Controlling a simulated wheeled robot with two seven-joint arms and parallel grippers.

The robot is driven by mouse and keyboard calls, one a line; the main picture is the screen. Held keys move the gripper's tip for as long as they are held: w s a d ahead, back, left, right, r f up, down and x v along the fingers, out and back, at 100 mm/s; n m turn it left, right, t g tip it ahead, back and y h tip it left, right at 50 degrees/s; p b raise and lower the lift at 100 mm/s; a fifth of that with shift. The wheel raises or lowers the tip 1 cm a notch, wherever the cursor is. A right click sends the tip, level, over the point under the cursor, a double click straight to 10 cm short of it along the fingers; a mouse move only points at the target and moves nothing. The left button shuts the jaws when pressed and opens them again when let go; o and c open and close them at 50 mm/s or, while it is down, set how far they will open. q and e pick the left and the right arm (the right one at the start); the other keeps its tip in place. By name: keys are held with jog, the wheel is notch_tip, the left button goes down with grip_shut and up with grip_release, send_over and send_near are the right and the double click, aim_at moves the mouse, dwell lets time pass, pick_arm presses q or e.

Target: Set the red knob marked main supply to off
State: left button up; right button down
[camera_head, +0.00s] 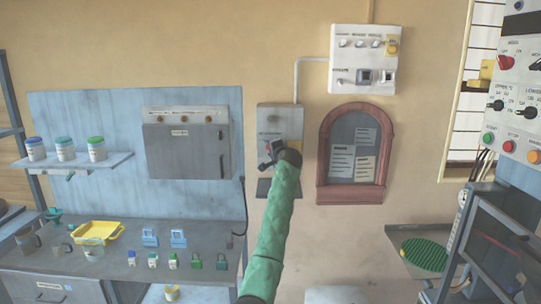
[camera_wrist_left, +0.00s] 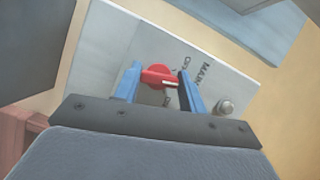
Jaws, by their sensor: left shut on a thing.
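The red knob (camera_wrist_left: 157,75) sits on a light grey plate (camera_wrist_left: 122,45) with the lettering "MAIN" and a partly hidden "OF" beside it. My left gripper (camera_wrist_left: 158,87) is shut on the knob, with one blue finger on each side of it. A short white mark shows on the knob's near right side, but I cannot tell for sure which position it points to. In the head view the grey wall box (camera_head: 280,118) is partly covered by my left gripper (camera_head: 268,153) and green arm, and the knob is hidden. My right gripper is not in view.
A round metal button (camera_wrist_left: 225,107) is on the same plate, right of the fingers. A grey cabinet (camera_head: 187,150) hangs left of the box, and a red-framed notice board (camera_head: 323,175) is to its right. A white switch panel (camera_head: 363,60) is above right.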

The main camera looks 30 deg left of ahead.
pick_arm(q)
jog(key=shift+f+n+h+b, duration=0.1)
jog(key=shift+n+h+b, duration=0.2)
jog(key=shift+n+h, duration=0.6)
jog(key=shift+f+n+h+b, duration=0.1)
jog(key=shift+n+h+b, duration=0.25)
jog(key=shift+n, duration=1.05)
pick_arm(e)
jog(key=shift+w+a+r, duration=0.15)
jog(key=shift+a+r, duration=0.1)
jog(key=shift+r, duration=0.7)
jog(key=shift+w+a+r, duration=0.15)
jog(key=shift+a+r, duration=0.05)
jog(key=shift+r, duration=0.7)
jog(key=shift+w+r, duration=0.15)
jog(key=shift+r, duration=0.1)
pick_arm(q)
jog(key=o, duration=1)
jog(key=shift+r, duration=0.1)
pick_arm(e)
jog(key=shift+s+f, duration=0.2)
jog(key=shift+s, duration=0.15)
pick_arm(q)
jog(key=shift+s, duration=0.1)
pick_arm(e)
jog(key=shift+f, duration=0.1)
